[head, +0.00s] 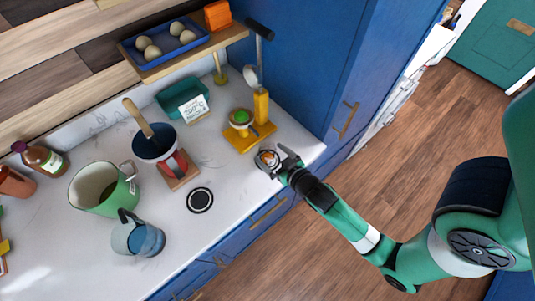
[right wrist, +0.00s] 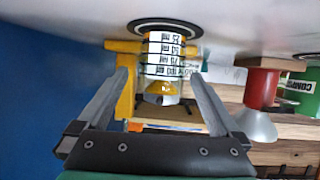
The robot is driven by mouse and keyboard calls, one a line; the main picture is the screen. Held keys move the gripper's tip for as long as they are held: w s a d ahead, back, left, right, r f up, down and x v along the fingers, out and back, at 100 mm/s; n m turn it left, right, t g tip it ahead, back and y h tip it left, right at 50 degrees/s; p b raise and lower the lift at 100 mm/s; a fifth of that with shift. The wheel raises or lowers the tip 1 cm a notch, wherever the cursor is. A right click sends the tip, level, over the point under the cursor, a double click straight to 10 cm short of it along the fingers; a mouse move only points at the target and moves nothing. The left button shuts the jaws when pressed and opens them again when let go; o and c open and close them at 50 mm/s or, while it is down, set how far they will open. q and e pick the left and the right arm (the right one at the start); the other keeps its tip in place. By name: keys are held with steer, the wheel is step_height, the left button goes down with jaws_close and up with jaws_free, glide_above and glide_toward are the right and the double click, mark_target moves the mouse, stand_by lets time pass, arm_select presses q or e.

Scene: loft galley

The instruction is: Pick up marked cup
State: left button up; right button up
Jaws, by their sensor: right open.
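The marked cup (right wrist: 163,58) is a small clear cup with black lines and ml figures. It stands on a round black-ringed spot (right wrist: 150,26) on the counter, which is at the top of the right wrist view. In the head view the cup (head: 266,158) is near the counter's front right edge. My right gripper (head: 277,162) is open at the cup. In the right wrist view the fingers of this gripper (right wrist: 160,78) are spread to either side of the cup, with gaps visible. My left gripper is not in view.
A yellow stand (head: 257,134) with a green ball is just behind the cup. A second black-ringed disc (head: 200,201) lies bare to the left. A red stand (head: 178,169), green bin (head: 101,189) and blue pitcher (head: 137,237) stand farther left. A tall blue cabinet (head: 303,60) is behind.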

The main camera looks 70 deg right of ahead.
mark_target(263, 145)
steer(key=x, duration=0.5)
steer(key=shift+w+r+b, duration=0.1)
steer(key=shift+w+b, duration=0.15)
steer(key=shift+b, duration=0.15)
steer(key=c, duration=1.4)
steer(key=shift+r, duration=0.1)
steer(key=shift+r, duration=0.3)
steer(key=r, duration=0.1)
steer(key=r+p, duration=0.2)
steer(key=shift+s+a+r, duration=0.25)
steer(key=shift+a+r, duration=0.15)
steer(key=a+r, duration=0.1)
steer(key=s+a+r+p, duration=0.1)
steer(key=r, duration=0.1)
steer(key=s+a+r, duration=0.1)
steer(key=shift+s+r+p, duration=0.2)
steer(key=shift+r+p, duration=0.1)
steer(key=s+a+r+p, duration=0.1)
steer(key=s+a+p, duration=0.1)
steer(key=s+a+r+p, duration=0.1)
steer(key=s+a, duration=0.1)
steer(key=a, duration=0.1)
steer(key=s+a+r+p, duration=0.1)
steer(key=a+r+p, duration=0.1)
steer(key=shift+s+a+p, duration=0.15)
steer(key=shift+s+p, duration=0.15)
steer(key=shift+s, duration=0.1)
